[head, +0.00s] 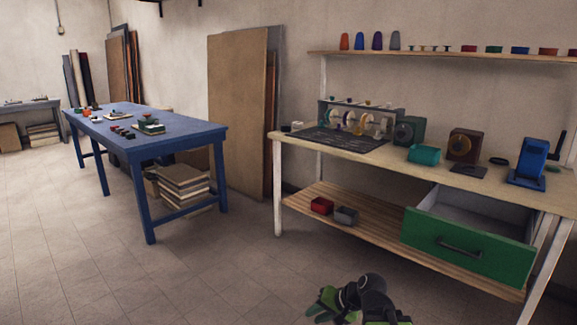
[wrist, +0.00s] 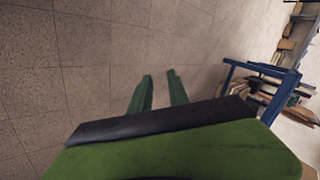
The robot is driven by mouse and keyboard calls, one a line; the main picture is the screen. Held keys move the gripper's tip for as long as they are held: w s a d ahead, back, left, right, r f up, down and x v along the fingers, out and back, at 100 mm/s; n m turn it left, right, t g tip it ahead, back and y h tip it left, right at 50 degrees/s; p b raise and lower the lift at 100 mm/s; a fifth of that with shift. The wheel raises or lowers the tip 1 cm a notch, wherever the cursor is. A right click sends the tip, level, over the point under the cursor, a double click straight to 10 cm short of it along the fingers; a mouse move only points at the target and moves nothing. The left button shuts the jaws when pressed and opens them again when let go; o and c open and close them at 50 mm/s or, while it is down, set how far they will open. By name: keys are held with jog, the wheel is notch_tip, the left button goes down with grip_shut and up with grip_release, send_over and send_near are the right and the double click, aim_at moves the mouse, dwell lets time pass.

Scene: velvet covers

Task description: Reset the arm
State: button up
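My gripper (wrist: 159,74) shows in the wrist view as two green fingers standing apart, with bare floor tiles visible between them. It is open and holds nothing. In the head view my green and black arm (head: 370,297) is folded low at the bottom edge, in front of the workbench and below the open drawer. The wrist camera looks over the floor, with the blue table's legs tilted at the right.
The wooden workbench (head: 460,181) stands at the right with its green drawer (head: 465,246) pulled out. A teal bin (head: 424,154) and several devices stand on top. The blue table (head: 185,136) stands at the left. The tiled floor (head: 90,260) between is clear.

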jog(key=s+d+f+n+g+h, duration=0.4)
jog(key=s+d+f+h, duration=0.15)
jog(key=s+d, duration=0.25)
notch_tip(320, 180, up, 36)
jog(key=p, duration=3.5)
jog(key=shift+s+h+p, duration=0.2)
jog(key=shift+h+p, duration=0.1)
jog(key=shift+h, duration=0.05)
